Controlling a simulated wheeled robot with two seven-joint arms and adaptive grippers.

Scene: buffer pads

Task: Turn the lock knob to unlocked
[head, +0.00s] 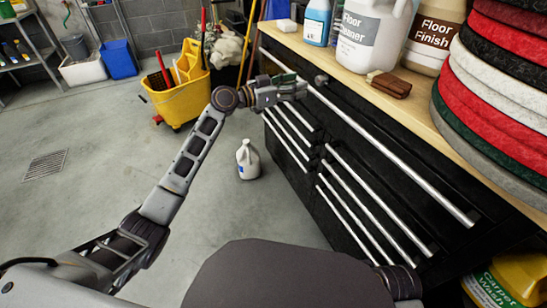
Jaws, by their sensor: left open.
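The black drawer cabinet (345,125) stands at the right, with long silver handles across its front. A small round grey knob (321,79) shows on its upper front, near the far end of the top drawer handle; it looks like the lock knob, but its turned position is too small to read. My left gripper (303,90) is open beside the knob, with its fingers pointing right toward it. I cannot tell whether they touch it. My right gripper is out of view.
The wooden top (425,113) holds a floor cleaner jug (368,35), a brush (389,84) and a stack of pads (495,85). A white jug (248,160) stands on the floor near the cabinet. A yellow mop bucket (178,101) stands behind my left arm. Open floor lies at left.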

